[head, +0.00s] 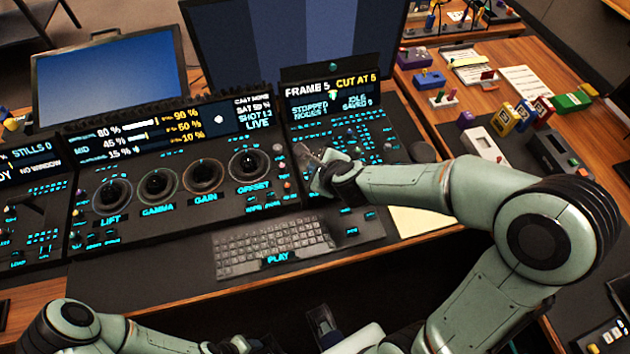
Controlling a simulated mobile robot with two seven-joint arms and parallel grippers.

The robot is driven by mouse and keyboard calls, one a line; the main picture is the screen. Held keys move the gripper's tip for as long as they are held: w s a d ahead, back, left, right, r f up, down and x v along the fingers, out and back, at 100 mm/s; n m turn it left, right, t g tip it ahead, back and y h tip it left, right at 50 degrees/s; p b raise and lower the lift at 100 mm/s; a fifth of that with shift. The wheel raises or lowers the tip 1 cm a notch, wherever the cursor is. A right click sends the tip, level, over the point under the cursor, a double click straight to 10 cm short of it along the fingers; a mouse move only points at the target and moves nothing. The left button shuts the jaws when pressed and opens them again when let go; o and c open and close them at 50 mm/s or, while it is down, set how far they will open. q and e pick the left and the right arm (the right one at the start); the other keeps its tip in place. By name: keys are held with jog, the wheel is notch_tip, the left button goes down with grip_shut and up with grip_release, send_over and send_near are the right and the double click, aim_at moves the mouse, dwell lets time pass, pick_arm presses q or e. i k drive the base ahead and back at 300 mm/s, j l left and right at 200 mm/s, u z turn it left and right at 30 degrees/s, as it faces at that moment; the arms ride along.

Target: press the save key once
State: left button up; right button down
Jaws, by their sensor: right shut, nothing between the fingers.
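The right-hand panel (371,134) has many small dark keys with cyan labels, too small to read, so I cannot pick out the save key. Its display (332,97) reads "FRAME 5", "CUT AT 5", "STOPPED", "IDLE" and what looks like "SAVED 0". My right gripper (312,160) is shut and empty over the left part of this panel, near its border with the dial panel. It hides some keys there, and I cannot tell whether it touches any. My left arm shows at the bottom left; its gripper is out of view.
The dial panel (140,160) carries large LIFT, GAMMA, GAIN and OFFSET dials. A keyboard (270,245) lies in front of it. Monitors (110,80) stand behind. Connectors and coloured blocks (502,120) lie on the right-hand desk, beyond my right arm.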

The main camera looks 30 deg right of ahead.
aim_at(350, 232)
jog(key=k, duration=1)
